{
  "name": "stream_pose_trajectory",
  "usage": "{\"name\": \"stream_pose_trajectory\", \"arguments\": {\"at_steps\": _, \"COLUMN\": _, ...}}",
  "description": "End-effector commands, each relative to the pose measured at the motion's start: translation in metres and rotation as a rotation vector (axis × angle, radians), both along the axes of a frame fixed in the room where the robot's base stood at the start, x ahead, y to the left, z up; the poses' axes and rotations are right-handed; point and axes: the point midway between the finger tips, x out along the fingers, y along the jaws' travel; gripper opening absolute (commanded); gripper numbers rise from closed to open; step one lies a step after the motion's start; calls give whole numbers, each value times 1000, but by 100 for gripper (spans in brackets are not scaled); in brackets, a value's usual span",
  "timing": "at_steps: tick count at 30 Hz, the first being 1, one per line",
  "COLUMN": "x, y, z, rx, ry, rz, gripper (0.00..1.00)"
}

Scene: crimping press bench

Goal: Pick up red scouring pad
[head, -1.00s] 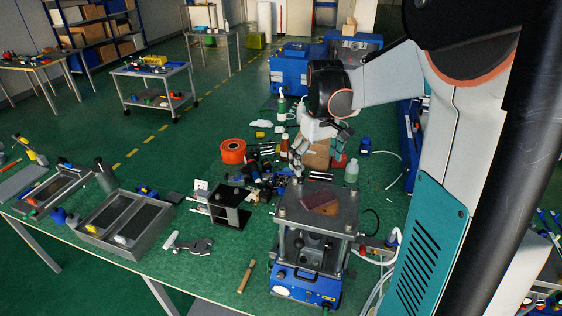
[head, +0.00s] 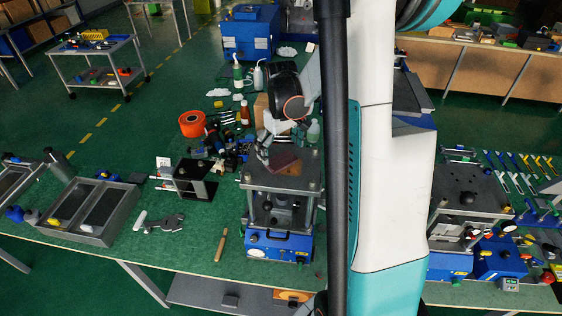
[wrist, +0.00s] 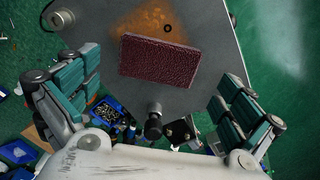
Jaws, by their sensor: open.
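The red scouring pad (wrist: 160,60) is a dark red, rough rectangular block. It lies flat on the grey top plate (wrist: 205,25) of the crimping press, beside an orange-brown rusty patch. In the head view the pad (head: 285,163) shows small on top of the press, partly behind my gripper. My gripper (wrist: 157,103) is open in the wrist view, its teal-padded fingers wide apart on either side below the pad. Nothing is between the fingers. In the head view my gripper (head: 270,146) is just above the back left of the press top.
The blue-based press (head: 278,245) has bolts on its top corners. A black knob (wrist: 153,125) stands near the pad. An orange roll (head: 192,123), bottles and tools crowd the bench behind. A metal tray (head: 97,238) is at left. Bench left of the press has clear patches.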

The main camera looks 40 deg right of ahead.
Motion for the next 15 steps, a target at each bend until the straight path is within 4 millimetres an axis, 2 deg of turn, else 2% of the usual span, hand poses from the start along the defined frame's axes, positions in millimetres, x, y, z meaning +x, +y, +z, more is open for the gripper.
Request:
{"name": "stream_pose_trajectory", "arguments": {"at_steps": 6, "x": 1, "y": -2, "z": -26, "rx": 0, "ry": 0, "rz": 0, "gripper": 100}}
{"name": "stream_pose_trajectory", "arguments": {"at_steps": 15, "x": 0, "y": -1, "z": -31, "rx": 0, "ry": 0, "rz": 0, "gripper": 100}}
